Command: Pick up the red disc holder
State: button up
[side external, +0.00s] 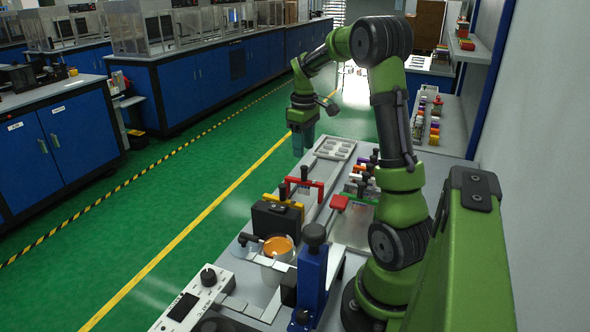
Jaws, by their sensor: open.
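My gripper (301,149) hangs in the air left of the workbench's far part, pointing down, open, with nothing visible between its fingers. A red bracket-like piece with a black knob (310,184) stands on the bench below and nearer the camera, apart from the gripper. Another red part shows among the coloured holders (362,187) further right.
A yellow piece (290,205) and a black box (275,221) stand close to the red bracket. Nearer are a cup with orange contents (278,246), a blue stand (312,272) and a control box (196,300). A pale tray (335,148) lies at the bench's far end.

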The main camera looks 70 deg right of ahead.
aim_at(304, 167)
jog(key=f, duration=0.9)
jog(key=shift+s+d, duration=0.1)
jog(key=shift+s, duration=0.1)
grip_shut()
